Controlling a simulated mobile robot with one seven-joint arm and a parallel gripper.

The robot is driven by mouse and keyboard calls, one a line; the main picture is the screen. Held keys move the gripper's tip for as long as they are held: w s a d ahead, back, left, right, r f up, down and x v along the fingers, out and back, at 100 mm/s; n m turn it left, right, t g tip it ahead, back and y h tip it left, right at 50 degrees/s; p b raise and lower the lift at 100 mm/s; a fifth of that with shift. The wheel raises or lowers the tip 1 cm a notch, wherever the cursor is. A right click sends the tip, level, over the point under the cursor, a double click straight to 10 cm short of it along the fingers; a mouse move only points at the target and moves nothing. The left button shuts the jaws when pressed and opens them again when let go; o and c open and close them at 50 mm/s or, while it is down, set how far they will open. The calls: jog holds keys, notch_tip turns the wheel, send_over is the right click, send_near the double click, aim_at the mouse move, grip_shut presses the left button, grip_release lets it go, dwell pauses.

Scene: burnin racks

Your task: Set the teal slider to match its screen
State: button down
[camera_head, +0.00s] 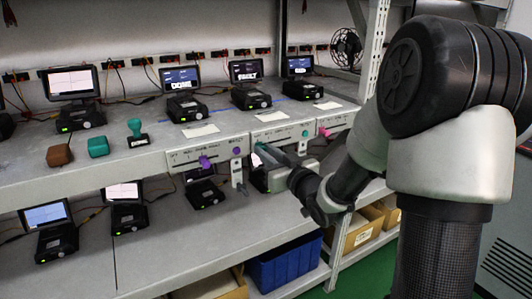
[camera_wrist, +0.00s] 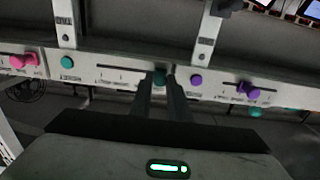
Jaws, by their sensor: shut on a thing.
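The teal slider (camera_wrist: 159,77) sits on the front panel of the shelf edge, between the jaws of my gripper (camera_wrist: 168,88). In the wrist view, it is near the right end of its slot, which runs to the left. In the head view, my gripper (camera_head: 262,151) reaches the middle panel (camera_head: 284,133) near its left end, and the slider is mostly hidden there. The screen (camera_head: 246,70) above and behind this panel shows bright text that looks like "FAULT". The panel's small labels are too small to read.
A purple slider (camera_head: 204,161) is on the panel to the left, a pink slider (camera_head: 324,131) on the right one. A round purple knob (camera_wrist: 196,80) and a round teal knob (camera_wrist: 67,62) flank the held slider. Stamps and blocks (camera_head: 98,147) stand on the shelf's left.

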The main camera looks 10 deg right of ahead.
send_near(290, 137)
jog(key=x, duration=0.5)
jog(key=shift+r, duration=0.1)
jog(key=c, duration=1.7)
grip_release()
jog(key=shift+w, duration=0.15)
jog(key=p+v, duration=0.2)
jog(key=v, duration=1.5)
jog(key=shift+s, duration=0.3)
